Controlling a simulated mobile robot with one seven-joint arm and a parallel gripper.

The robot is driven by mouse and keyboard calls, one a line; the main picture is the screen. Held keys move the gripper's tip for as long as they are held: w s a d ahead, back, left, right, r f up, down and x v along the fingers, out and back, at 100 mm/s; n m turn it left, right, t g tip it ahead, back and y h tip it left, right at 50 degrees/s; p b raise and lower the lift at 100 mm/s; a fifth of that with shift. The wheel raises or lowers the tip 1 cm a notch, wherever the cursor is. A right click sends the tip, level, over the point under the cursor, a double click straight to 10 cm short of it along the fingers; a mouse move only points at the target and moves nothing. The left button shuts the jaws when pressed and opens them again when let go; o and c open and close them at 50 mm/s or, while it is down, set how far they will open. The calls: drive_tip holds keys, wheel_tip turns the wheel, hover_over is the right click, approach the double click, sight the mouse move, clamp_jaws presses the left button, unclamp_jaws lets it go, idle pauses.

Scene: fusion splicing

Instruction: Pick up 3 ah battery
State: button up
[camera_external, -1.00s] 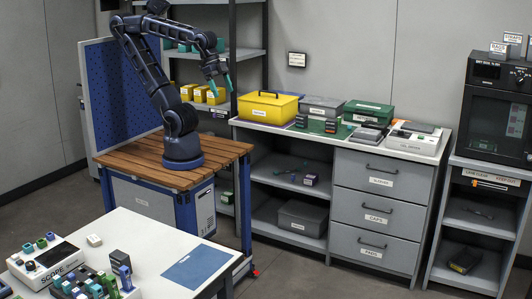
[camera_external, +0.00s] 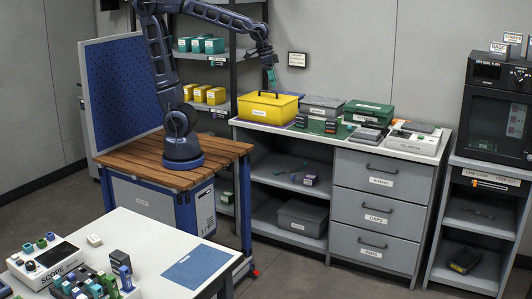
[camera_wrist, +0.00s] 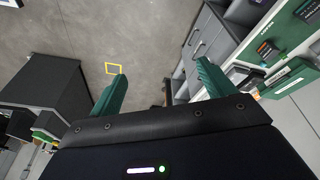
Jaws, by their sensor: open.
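Small dark battery-like blocks stand on the green mat on the counter, one on the left (camera_external: 302,121) and one on the right (camera_external: 331,127). In the wrist view, similar dark blocks (camera_wrist: 266,50) show on the green mat (camera_wrist: 285,38) at the upper right. Their labels are too small to read, so I cannot tell which is the 3 Ah battery. My gripper (camera_external: 271,78) is raised above the yellow box, apart from the counter. Its teal fingers (camera_wrist: 160,88) are spread open with nothing between them.
The yellow box (camera_external: 268,107), grey box (camera_external: 322,105) and green box (camera_external: 369,111) line the counter's back. A grey device (camera_external: 413,140) sits at the right. Below are open shelves and drawers (camera_external: 374,206). Bare floor (camera_wrist: 125,40) shows in the wrist view.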

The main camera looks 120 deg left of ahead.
drive_tip(key=w+a+f+n+g, duration=0.1)
drive_tip(key=w+a+f+n, duration=0.1)
drive_tip(key=a, duration=0.6)
drive_tip(key=w+a+f+n, duration=0.1)
drive_tip(key=w+a+n, duration=0.1)
drive_tip(key=a, duration=0.6)
drive_tip(key=n+g+h, duration=0.1)
drive_tip(key=n+g, duration=0.1)
drive_tip(key=n, duration=0.5)
hover_over(302, 115)
drive_tip(key=f, duration=2)
drive_tip(key=shift+w+a+f, duration=0.15)
drive_tip(key=shift+a+f, duration=0.05)
drive_tip(key=shift+f, duration=0.05)
drive_tip(key=shift+s+a+f, duration=0.25)
drive_tip(key=shift+s+f, duration=0.05)
drive_tip(key=shift+f, duration=0.15)
wheel_tip(302, 115, down, 5)
drive_tip(key=shift+d+f, duration=0.2)
drive_tip(key=shift+f, duration=1.15)
drive_tip(key=shift+d+f, duration=0.15)
drive_tip(key=shift+f, duration=1.15)
drive_tip(key=c, duration=1.3)
